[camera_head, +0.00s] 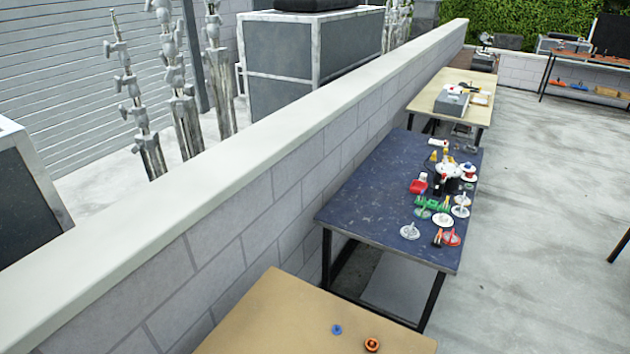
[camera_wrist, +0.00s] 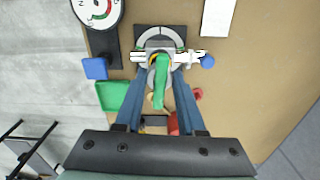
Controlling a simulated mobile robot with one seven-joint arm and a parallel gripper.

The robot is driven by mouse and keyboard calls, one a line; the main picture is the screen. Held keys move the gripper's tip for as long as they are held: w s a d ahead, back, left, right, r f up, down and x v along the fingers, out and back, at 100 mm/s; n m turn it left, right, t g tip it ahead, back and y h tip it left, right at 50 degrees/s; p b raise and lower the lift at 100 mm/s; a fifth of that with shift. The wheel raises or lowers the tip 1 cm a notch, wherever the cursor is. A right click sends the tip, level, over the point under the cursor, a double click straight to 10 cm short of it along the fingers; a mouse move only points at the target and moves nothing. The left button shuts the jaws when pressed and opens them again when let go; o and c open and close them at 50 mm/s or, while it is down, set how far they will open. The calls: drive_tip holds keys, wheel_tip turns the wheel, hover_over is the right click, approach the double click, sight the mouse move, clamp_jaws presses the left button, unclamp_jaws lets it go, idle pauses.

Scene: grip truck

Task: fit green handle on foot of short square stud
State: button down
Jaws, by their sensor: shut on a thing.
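My gripper (camera_wrist: 160,72) shows only in the wrist view. Its two blue fingers are shut on the green handle (camera_wrist: 161,84), which points lengthwise between them. The handle's far end overlaps a pale metal cross bar (camera_wrist: 190,56) with a bit of yellow by it. Behind the bar is a grey round fixture (camera_wrist: 158,36) on a dark base. The short square stud and its foot cannot be made out for certain. I cannot tell whether the handle touches the bar or is only in front of it.
On the tan tabletop are a dial gauge (camera_wrist: 97,8), a blue block (camera_wrist: 95,68), a green tray (camera_wrist: 111,96), a blue knob (camera_wrist: 208,62) and white paper (camera_wrist: 217,16). A red thing is partly hidden by the right finger.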

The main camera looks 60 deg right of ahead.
drive_tip(key=shift+f+b, duration=0.35)
drive_tip(key=shift+f, duration=0.35)
idle(0.5)
drive_tip(key=shift+f, duration=0.3)
drive_tip(key=shift+f, duration=0.5)
idle(1.0)
drive_tip(key=shift+c, duration=0.5)
unclamp_jaws()
wheel_tip(320, 180, up, 8)
drive_tip(key=p, duration=0.7)
drive_tip(key=shift+f+p, duration=0.2)
drive_tip(key=shift+p, duration=0.1)
idle(0.3)
